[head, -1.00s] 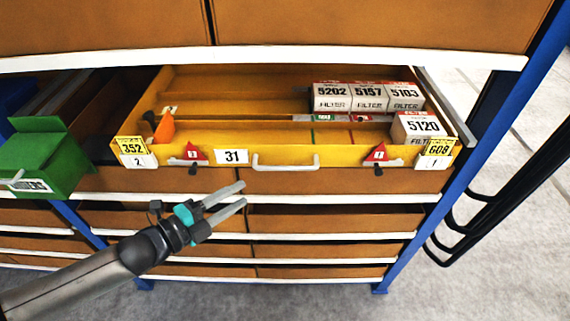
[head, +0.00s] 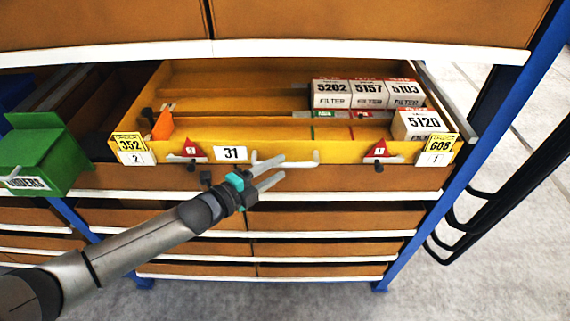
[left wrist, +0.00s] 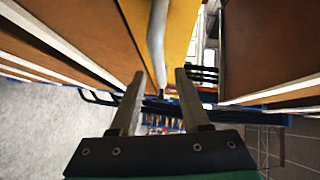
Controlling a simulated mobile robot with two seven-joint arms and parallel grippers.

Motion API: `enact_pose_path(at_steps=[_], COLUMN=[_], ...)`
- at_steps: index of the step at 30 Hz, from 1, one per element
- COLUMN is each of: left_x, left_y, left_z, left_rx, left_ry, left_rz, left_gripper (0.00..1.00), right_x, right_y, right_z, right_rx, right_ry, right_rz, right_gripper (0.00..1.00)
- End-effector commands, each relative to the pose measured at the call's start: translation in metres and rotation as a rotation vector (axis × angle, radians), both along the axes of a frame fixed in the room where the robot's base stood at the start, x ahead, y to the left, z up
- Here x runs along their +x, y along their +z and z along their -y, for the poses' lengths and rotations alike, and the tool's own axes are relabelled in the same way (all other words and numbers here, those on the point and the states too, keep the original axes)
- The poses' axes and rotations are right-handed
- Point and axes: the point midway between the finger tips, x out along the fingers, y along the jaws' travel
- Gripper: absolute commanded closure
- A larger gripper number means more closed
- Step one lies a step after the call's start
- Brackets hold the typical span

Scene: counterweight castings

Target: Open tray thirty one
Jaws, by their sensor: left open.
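The yellow tray with the 31 label (head: 231,153) stands out from the shelf, its inside visible from above. Its pale bar handle (head: 300,164) is at the middle of the front face; it also shows in the left wrist view (left wrist: 157,40). My left gripper (head: 277,168) is open, its fingertips at the left part of the handle. In the left wrist view the handle runs up from the gap between the fingertips (left wrist: 160,78). I cannot tell whether they touch it. My right gripper is not in view.
White filter boxes (head: 367,93) stand in the tray's right side, and an orange piece (head: 163,124) at its left. A green bin (head: 38,150) is left of the tray. A blue post (head: 455,190) and black rails (head: 500,190) are at right.

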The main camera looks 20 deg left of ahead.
Motion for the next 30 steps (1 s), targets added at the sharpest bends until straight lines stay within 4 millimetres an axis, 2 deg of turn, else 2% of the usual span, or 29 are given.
enact_pose_path(at_steps=[3,9,20,30], left_x=[0.014,0.026,0.029,0.029], left_y=[-0.001,-0.004,-0.004,-0.004], left_z=[0.007,0.014,0.017,0.016], left_rx=[-0.001,0.001,0.0,0.0], left_ry=[0.0,0.0,0.0,0.0], left_rz=[0.002,0.0,0.0,0.0], left_gripper=[0.54,0.54,0.54,0.9], right_x=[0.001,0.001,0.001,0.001], right_y=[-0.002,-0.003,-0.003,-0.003], right_z=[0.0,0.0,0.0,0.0], right_rx=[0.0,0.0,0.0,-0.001], right_ry=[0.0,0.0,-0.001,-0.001], right_rz=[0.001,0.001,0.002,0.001], right_gripper=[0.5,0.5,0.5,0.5])
